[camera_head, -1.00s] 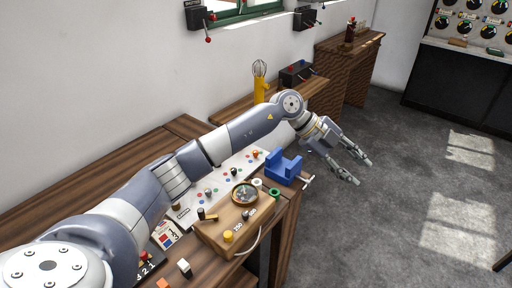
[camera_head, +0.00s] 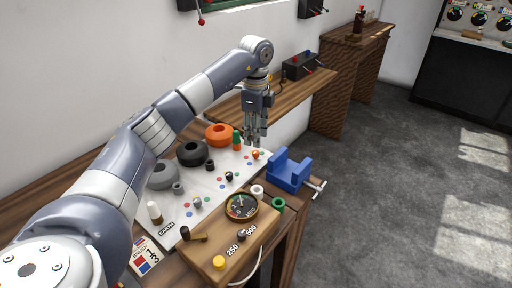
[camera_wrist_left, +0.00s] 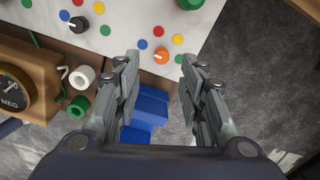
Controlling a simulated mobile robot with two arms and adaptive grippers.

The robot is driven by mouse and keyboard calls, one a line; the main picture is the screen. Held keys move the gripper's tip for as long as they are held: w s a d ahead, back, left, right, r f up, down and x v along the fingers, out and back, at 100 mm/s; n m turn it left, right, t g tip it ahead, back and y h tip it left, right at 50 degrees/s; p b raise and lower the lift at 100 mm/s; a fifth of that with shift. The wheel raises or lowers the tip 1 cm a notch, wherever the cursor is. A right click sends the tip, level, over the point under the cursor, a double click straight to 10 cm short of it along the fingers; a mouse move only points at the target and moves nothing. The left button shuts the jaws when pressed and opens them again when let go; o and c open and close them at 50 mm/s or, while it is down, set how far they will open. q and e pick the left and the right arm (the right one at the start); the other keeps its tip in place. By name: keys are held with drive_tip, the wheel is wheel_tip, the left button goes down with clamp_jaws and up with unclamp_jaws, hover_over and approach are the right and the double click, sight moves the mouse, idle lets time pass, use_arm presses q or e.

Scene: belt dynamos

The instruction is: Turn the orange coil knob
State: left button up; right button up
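The orange coil knob (camera_head: 256,155) is a small round knob at the right end of the white panel (camera_head: 180,222), among colored dots. In the left wrist view the knob (camera_wrist_left: 161,57) shows between the two fingertips. My left gripper (camera_head: 255,142) points down above this end of the panel. Its fingers (camera_wrist_left: 158,60) are apart, with nothing held between them. The knob appears uncovered, and I cannot tell the exact height of the fingertips above it. My right gripper is not in view.
An orange ring coil (camera_head: 219,134) and a green post (camera_head: 237,140) stand behind the knob. A blue vise (camera_head: 288,170) is at the bench's right edge. A wooden meter box (camera_head: 215,262) stands in front of the panel. Black knobs (camera_head: 229,176) sit farther left.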

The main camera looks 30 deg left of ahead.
sight(256, 152)
use_arm(q)
wheel_tip(256, 152, down, 4)
drive_tip(key=shift+a+r, duration=0.1)
drive_tip(key=shift+r, duration=0.1)
wheel_tip(256, 152, down, 2)
drive_tip(key=shift+f+p, duration=0.1)
drive_tip(key=shift+p, duration=0.2)
drive_tip(key=shift+w+f, duration=0.1)
drive_tip(key=shift+f, duration=0.05)
drive_tip(key=shift+c, duration=0.7)
clamp_jaws()
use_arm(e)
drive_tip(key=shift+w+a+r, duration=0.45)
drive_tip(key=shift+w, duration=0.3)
